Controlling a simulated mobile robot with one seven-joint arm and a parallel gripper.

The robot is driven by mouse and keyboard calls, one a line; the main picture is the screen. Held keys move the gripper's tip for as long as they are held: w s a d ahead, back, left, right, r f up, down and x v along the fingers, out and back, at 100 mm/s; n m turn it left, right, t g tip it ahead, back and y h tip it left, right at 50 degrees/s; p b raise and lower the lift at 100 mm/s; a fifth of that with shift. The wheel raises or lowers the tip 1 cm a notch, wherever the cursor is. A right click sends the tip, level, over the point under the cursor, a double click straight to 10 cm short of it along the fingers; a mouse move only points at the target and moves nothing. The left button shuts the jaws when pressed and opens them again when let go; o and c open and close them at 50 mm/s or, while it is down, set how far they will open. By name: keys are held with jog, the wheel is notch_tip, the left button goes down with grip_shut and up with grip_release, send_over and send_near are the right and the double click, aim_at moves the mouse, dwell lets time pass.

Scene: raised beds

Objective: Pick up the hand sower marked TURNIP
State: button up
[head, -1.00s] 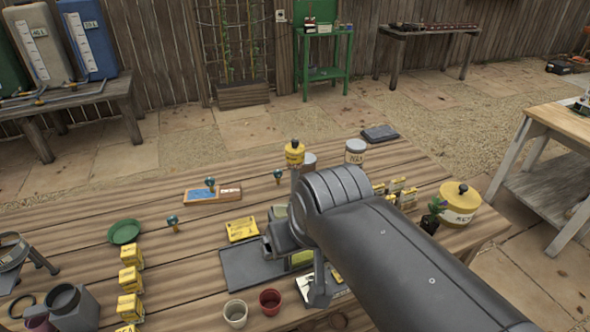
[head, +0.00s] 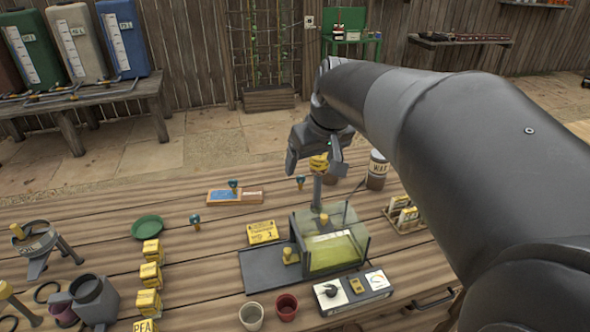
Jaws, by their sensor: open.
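Several small teal-headed tools that may be hand sowers stand on the wooden table: one at the front left (head: 196,221), one by the blue-and-wood tray (head: 233,186) and one further right (head: 300,182). They are too small for any marking to be read, so I cannot tell which, if any, says TURNIP. My gripper (head: 317,166) is open and points down above the far middle of the table, right of the rightmost teal-headed tool. Something yellow shows between and behind its fingers; I see nothing clearly held.
A clear tank with green contents (head: 335,252) stands below my gripper. A control box (head: 350,292), two cups (head: 287,307), yellow boxes (head: 150,275), a green dish (head: 147,226) and a WAX jar (head: 377,170) stand around. Bare planks show at left centre.

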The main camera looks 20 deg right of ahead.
jog(key=w+d+f+n, duration=0.1)
jog(key=w+d+f, duration=0.2)
jog(key=w+d, duration=0.45)
jog(key=w+d+f+n, duration=0.15)
jog(key=w+d, duration=0.25)
jog(key=w, duration=0.7)
jog(key=shift+m+g+y, duration=0.25)
jog(key=shift+g+y, duration=0.05)
jog(key=shift+y, duration=0.1)
jog(key=x, duration=1.1)
jog(key=shift+s+a+f, duration=0.1)
jog(key=shift+a, duration=0.05)
jog(key=shift+c, duration=0.4)
grip_shut()
